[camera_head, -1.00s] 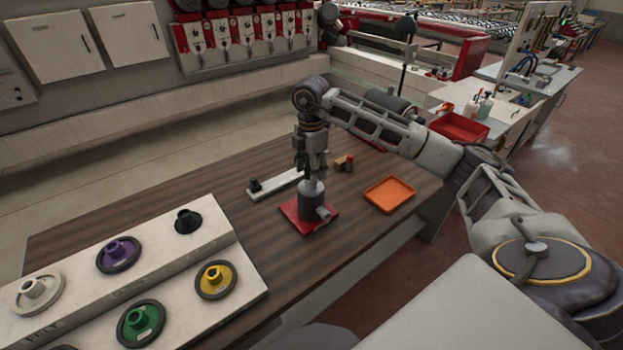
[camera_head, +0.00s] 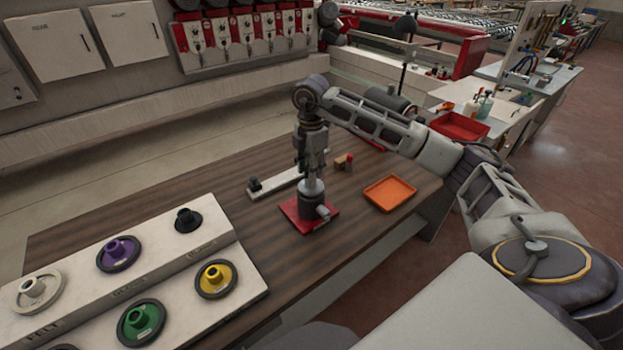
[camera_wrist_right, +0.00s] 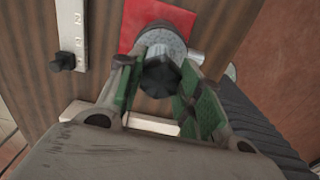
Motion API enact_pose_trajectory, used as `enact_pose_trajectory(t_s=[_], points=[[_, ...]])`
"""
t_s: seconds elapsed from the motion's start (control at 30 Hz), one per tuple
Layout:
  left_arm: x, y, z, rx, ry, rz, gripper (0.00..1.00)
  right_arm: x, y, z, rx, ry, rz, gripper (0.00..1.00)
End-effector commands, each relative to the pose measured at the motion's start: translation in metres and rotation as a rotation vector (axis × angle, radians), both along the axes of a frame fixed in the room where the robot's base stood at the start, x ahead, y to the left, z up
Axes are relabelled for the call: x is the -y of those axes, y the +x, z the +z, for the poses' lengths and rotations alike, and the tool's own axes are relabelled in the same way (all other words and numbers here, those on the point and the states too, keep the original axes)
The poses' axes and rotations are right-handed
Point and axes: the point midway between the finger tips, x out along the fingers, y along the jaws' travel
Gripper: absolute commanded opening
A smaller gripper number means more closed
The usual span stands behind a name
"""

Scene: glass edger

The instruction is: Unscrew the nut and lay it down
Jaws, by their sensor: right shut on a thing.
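The dark hexagonal nut (camera_wrist_right: 160,75) shows in the right wrist view, on top of a grey cylindrical spindle holder (camera_wrist_right: 160,38). In the head view that holder (camera_head: 312,203) stands upright on a red base plate (camera_head: 295,214) on the wooden table. My right gripper (camera_head: 312,176) points straight down over the holder. In the right wrist view its green-padded fingers (camera_wrist_right: 158,92) are on either side of the nut, shut on it. In the head view the gripper hides the nut. My left gripper is not in view.
An orange tray (camera_head: 389,193) lies right of the holder. A white bar with a black knob (camera_head: 275,183) and a small wooden block with a red part (camera_head: 343,161) lie behind. A white rack (camera_head: 180,262) with coloured wheels fills the front left.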

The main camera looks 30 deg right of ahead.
Motion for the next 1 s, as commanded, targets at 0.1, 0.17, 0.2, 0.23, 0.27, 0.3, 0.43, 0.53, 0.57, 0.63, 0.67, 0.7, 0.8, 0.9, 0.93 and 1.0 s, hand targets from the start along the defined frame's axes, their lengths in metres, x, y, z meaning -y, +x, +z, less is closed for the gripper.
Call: enact_pose_trajectory(t_s=[0.1, 0.17, 0.2, 0.23, 0.27, 0.3, 0.43, 0.53, 0.57, 0.63, 0.67, 0.7, 0.8, 0.9, 0.93, 1.0], points=[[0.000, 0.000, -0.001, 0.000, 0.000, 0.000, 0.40, 0.000, 0.000, 0.000, 0.000, 0.000, 0.043, 0.07], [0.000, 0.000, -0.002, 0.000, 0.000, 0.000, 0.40, 0.000, 0.000, 0.000, 0.000, -0.001, 0.075, 0.07], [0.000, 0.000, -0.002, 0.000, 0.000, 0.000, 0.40, 0.000, 0.000, 0.000, 0.000, -0.001, 0.098, 0.07], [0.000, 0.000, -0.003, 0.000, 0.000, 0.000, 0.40, 0.000, 0.000, 0.000, 0.000, -0.001, 0.114, 0.07], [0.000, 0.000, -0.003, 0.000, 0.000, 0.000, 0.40, 0.000, 0.000, 0.000, 0.000, -0.001, 0.132, 0.07], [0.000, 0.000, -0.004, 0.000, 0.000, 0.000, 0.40, 0.000, 0.000, 0.000, 0.000, -0.001, 0.154, 0.07], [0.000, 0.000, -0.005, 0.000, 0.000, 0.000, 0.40, 0.000, 0.000, 0.000, 0.000, 0.000, 0.229, 0.07], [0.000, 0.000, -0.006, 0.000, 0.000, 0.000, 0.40, 0.000, 0.000, 0.000, 0.000, 0.000, 0.285, 0.07], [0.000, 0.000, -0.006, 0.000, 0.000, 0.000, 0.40, 0.000, 0.000, 0.000, 0.000, 0.000, 0.302, 0.07], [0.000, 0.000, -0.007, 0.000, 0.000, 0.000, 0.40, 0.000, 0.000, 0.000, 0.000, 0.000, 0.341, 0.07], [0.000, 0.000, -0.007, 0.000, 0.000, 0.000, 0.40, 0.000, 0.000, 0.000, 0.000, 0.000, 0.359, 0.07], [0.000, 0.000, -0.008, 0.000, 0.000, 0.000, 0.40, 0.000, 0.000, 0.000, 0.000, 0.000, 0.381, 0.07], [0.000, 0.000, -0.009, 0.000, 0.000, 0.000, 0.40, 0.000, 0.000, 0.000, 0.000, 0.000, 0.437, 0.07], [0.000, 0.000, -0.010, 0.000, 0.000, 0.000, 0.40, 0.000, 0.000, 0.000, 0.000, 0.000, 0.494, 0.07], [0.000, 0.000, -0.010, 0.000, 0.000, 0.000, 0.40, 0.000, 0.000, 0.000, 0.000, 0.000, 0.511, 0.07], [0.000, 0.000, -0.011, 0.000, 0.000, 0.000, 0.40, 0.000, 0.000, 0.000, 0.001, 0.000, 0.551, 0.07]])
